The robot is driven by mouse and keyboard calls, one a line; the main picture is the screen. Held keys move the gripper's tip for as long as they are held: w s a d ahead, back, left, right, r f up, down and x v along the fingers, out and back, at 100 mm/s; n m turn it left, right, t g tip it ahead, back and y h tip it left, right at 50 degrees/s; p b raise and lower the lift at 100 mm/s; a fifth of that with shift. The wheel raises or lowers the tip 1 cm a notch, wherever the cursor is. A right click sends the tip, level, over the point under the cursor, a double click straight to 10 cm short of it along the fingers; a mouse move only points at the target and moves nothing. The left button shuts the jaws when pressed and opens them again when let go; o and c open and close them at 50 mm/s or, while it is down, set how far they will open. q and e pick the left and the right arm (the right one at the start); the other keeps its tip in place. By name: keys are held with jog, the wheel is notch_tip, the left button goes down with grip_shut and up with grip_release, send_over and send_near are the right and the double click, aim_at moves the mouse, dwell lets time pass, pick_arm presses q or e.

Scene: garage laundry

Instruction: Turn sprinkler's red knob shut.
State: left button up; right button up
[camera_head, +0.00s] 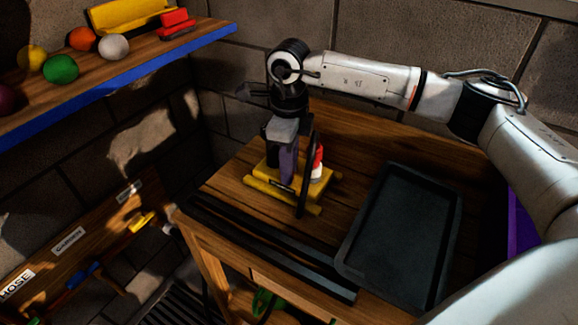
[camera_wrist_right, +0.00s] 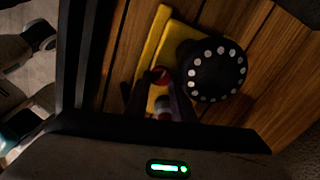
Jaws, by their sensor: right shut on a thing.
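The sprinkler stands on the wooden bench, with a yellow base (camera_head: 262,187) and a red-and-white part (camera_head: 318,163). In the right wrist view its yellow base (camera_wrist_right: 154,48) lies beside a black round head (camera_wrist_right: 213,69) with a ring of pale dots. A small red piece, apparently the red knob (camera_wrist_right: 159,73), shows between the dark fingers there. My right gripper (camera_head: 296,183) points down over the sprinkler and is shut on what looks like this knob. The fingers hide much of it, so its turn angle cannot be told. My left gripper is out of view.
A black tray (camera_head: 376,270) lies on the bench, right of the sprinkler. Dark strips (camera_head: 270,250) run along the bench's front edge. A blue-edged shelf (camera_head: 130,72) with several balls is at upper left. A labelled board (camera_head: 104,224) is at lower left.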

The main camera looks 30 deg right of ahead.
dwell(0.3)
jog(key=o, duration=1.1)
jog(key=shift+c, duration=0.2)
notch_tip(320, 180, up, 10)
jog(key=shift+r, duration=0.2)
